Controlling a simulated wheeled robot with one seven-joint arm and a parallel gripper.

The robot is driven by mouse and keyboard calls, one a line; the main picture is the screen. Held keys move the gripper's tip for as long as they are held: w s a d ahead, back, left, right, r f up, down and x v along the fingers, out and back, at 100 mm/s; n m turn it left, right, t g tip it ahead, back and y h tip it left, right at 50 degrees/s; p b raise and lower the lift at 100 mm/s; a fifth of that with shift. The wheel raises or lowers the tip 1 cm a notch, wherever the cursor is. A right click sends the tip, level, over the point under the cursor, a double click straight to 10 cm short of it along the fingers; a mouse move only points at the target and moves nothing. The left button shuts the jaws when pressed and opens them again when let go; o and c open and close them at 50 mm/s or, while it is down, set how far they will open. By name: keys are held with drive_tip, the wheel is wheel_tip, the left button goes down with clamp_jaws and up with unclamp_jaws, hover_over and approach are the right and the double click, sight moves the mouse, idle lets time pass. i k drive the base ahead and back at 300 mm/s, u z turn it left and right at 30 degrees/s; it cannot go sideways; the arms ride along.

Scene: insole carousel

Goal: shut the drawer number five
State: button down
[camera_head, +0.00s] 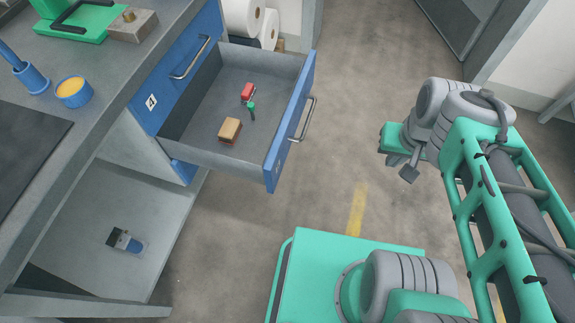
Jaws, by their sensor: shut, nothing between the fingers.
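A blue-fronted drawer (291,115) stands pulled well out of the grey workbench. The number on its front is too edge-on to read. Its grey bar handle (306,119) faces right, toward my arm. Inside lie a brown block (230,130), a small red item (247,92) and a small green-and-dark item (251,107). My gripper (409,173) is shut and empty. It hangs over the floor to the right of the drawer, clear of the handle and touching nothing that I can see.
The bench top (105,108) holds a blue cup (73,91) and a green tool (85,18). A low shelf (80,265) is under the bench. Bare floor (350,110) lies between drawer and gripper.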

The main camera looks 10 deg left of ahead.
sight(283, 83)
drive_tip(key=k, duration=0.85)
drive_tip(key=u, duration=1.55)
drive_tip(key=i, duration=0.5)
